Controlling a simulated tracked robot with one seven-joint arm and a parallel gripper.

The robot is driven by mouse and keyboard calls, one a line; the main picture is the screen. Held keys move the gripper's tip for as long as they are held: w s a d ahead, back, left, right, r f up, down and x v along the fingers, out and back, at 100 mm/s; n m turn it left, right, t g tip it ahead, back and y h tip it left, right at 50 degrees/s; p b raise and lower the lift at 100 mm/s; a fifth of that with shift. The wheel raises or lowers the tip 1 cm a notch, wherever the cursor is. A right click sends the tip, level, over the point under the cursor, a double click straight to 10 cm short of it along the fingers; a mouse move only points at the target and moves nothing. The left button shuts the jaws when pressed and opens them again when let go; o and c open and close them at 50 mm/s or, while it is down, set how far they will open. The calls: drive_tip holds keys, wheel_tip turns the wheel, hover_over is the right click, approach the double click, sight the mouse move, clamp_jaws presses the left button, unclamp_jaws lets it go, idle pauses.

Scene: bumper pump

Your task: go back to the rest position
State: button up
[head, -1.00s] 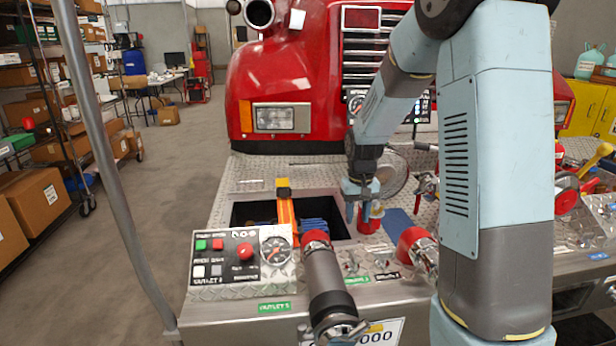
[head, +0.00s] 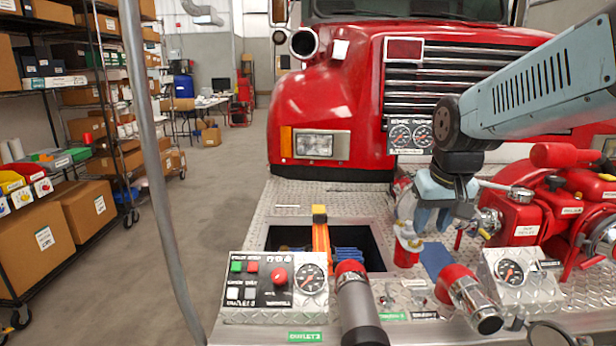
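My gripper (head: 432,220) is in the head view, right of centre, hanging fingers down over the bumper deck. Its two light blue fingers are apart, with a gap between them and nothing visible held. Just left of and below the fingertips a small red fitting with a metallic top (head: 406,254) stands on the deck; whether a finger touches it is hard to tell. My arm reaches in from the upper right, its forearm nearly level in front of the truck's grille.
A control panel (head: 274,281) with buttons and a gauge sits at the front left, beside an open bin (head: 375,250). Red-capped outlets (head: 470,298) stand along the front edge. A red pump (head: 535,215) is at the right.

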drive_tip(key=s+r+t, duration=0.1)
drive_tip(key=s+r, duration=0.1)
drive_tip(key=s, duration=0.8)
drive_tip(key=shift+s+r+t, duration=0.2)
drive_tip(key=shift+r+t, duration=0.15)
drive_tip(key=shift+t, duration=0.05)
